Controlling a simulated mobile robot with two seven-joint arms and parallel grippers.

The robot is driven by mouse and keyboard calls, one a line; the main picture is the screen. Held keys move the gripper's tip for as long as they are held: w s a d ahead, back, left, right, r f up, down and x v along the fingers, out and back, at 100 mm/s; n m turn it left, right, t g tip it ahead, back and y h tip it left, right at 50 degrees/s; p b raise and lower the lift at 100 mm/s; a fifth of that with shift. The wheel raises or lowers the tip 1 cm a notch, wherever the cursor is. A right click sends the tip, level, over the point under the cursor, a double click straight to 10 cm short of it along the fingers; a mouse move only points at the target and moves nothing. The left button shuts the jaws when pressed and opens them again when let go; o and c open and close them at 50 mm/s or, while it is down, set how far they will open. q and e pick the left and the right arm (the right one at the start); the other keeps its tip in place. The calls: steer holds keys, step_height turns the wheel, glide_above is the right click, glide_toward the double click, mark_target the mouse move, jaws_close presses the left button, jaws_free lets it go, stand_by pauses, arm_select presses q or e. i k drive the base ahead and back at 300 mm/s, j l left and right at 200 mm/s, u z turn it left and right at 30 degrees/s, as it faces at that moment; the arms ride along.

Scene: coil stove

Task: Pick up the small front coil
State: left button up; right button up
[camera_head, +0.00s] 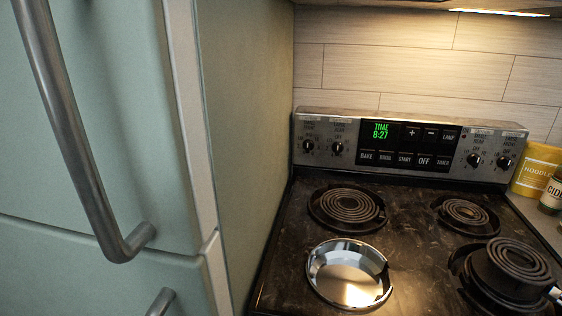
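A small dark coil (519,258) is at the front right of the stove. It sits raised and slightly tilted above the burner there, with a dark round body under it. I cannot tell whether it rests on another coil. The front left burner holds a shiny, empty drip pan (348,274) with no coil in it. A small silver piece shows at the right edge beside the front right coil; I cannot tell what it is. Neither of my grippers can be made out in the head view.
The back left coil (347,205) and the smaller back right coil (465,213) sit in the black stovetop (408,235). The control panel (408,144) stands behind. A refrigerator (95,130) with grey handles is at left. A yellow canister (537,168) and a bottle (552,194) stand at right.

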mark_target(513, 268)
steer(key=z, duration=1.75)
